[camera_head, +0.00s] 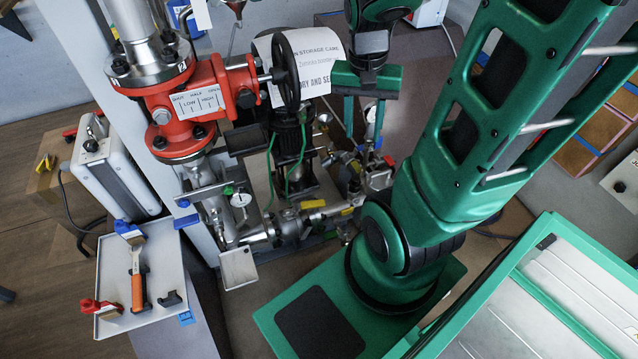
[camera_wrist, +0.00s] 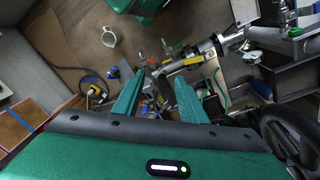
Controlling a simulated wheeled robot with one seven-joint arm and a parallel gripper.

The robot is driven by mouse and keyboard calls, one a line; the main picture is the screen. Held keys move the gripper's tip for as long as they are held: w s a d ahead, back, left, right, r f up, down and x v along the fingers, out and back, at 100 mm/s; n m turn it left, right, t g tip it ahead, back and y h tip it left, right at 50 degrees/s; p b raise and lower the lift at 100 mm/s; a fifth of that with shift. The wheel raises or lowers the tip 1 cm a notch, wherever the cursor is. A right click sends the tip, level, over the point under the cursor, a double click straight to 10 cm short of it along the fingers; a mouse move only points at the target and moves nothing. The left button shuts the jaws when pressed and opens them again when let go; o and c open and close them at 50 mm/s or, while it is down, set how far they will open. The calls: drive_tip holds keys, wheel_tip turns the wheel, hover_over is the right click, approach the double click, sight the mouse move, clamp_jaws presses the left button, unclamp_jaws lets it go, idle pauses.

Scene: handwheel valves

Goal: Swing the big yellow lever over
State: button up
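A yellow lever (camera_head: 312,204) lies on the steel pipe fitting low in the middle of the head view. A second yellow handle (camera_head: 355,167) shows up and to the right of it, among the small valves. In the wrist view a yellow handle (camera_wrist: 193,60) shows along the steel pipe, beyond my fingertips; I cannot tell which handle it is. My gripper (camera_head: 364,122) points down above the small valves, right of the black handwheel. Its green fingers are apart with nothing held between them, as the wrist view (camera_wrist: 159,76) also shows. I see no contact with a yellow handle.
A black handwheel (camera_head: 287,72) and a red valve body (camera_head: 190,100) stand left of my gripper. A paper sign (camera_head: 315,58) hangs behind them. A silver case (camera_head: 112,172) stands nearby.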

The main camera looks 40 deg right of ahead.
drive_tip(key=w+d+f+m, duration=0.1)
drive_tip(key=w+f+m, duration=0.2)
drive_tip(key=w+f, duration=0.3)
drive_tip(key=w+f+m, duration=0.3)
drive_tip(key=w+f, duration=0.1)
drive_tip(key=f, duration=0.4)
drive_tip(key=m, duration=0.7)
hover_over(318, 202)
wheel_tip(318, 202, down, 17)
drive_tip(key=shift+s+f+y, duration=0.15)
drive_tip(key=shift+f+y, duration=0.25)
drive_tip(key=shift+f, duration=4.45)
drive_tip(key=c, duration=0.8)
